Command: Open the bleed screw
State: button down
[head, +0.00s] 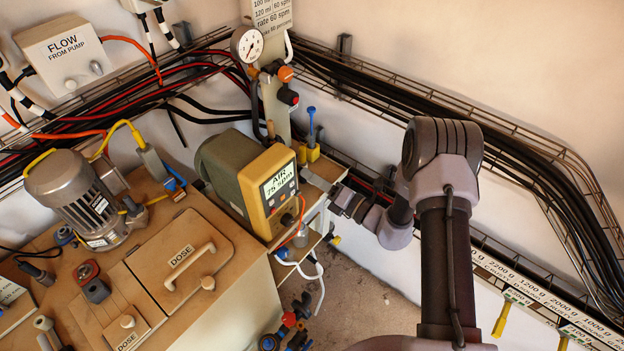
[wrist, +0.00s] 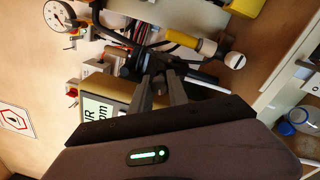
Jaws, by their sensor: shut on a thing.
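The metering pump (head: 240,182) has a green-grey body and a yellow front. Its display (head: 278,184) reads "AIR 75 spm" and also shows in the wrist view (wrist: 97,108). My gripper (head: 334,200) reaches in from the right to the pump's right side. In the wrist view my gripper (wrist: 161,76) has its fingers close together, shut on a small dark part among black fittings (wrist: 128,64) beside the pump. The held part is mostly hidden by the fingers. I cannot tell its outline or how far it is turned, nor pick out the bleed screw by sight.
A pressure gauge (head: 247,44) and valves stand on a post behind the pump. A blue-handled tool (head: 312,130) stands in a yellow holder near my gripper. A motor (head: 75,195) and a dose lid (head: 180,262) are left. Cable trays line the walls.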

jog(key=shift+n+b, duration=0.65)
jog(key=shift+n, duration=1.45)
jog(key=c, duration=1.3)
grip_release()
jog(key=shift+g, duration=0.3)
jog(key=p+v, duration=0.1)
jog(key=v, duration=0.7)
jog(key=p+v, duration=0.1)
jog(key=v, duration=0.8)
jog(key=shift+s+d+f+p, duration=0.1)
jog(key=shift+d+f+p, duration=0.15)
jog(key=shift+p, duration=0.05)
